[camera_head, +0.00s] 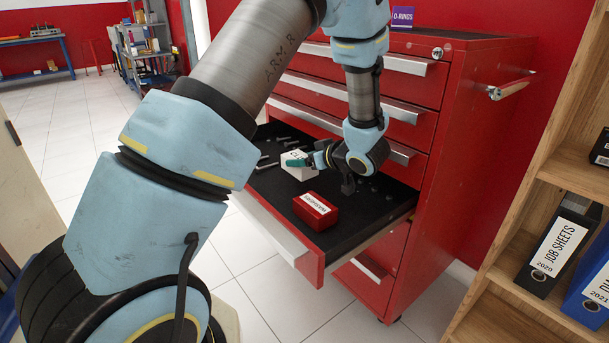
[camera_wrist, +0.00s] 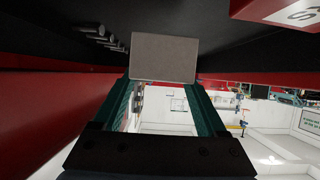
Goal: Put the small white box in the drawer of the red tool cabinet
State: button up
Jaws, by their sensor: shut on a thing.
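The small white box (camera_head: 298,167) is in the open drawer (camera_head: 362,228) of the red tool cabinet (camera_head: 436,186), near the drawer's black lining. My gripper (camera_head: 304,160) is shut on the white box, its teal fingers at the box's upper right side. In the wrist view the box (camera_wrist: 163,57) shows as a grey face between the ends of my fingers (camera_wrist: 165,85). Whether the box touches the drawer floor is hard to tell.
A red labelled box (camera_head: 315,211) lies in the drawer in front of the white box. Several metal tools (camera_head: 270,158) lie at the drawer's left. Closed drawers (camera_head: 388,64) rise above. A wooden shelf with binders (camera_head: 556,246) stands at the right.

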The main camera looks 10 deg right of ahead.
jog(key=shift+f+b, duration=0.4)
jog(key=shift+f, duration=1.5)
jog(key=shift+f, duration=0.15)
jog(key=o, duration=1.4)
jog(key=shift+a, duration=0.1)
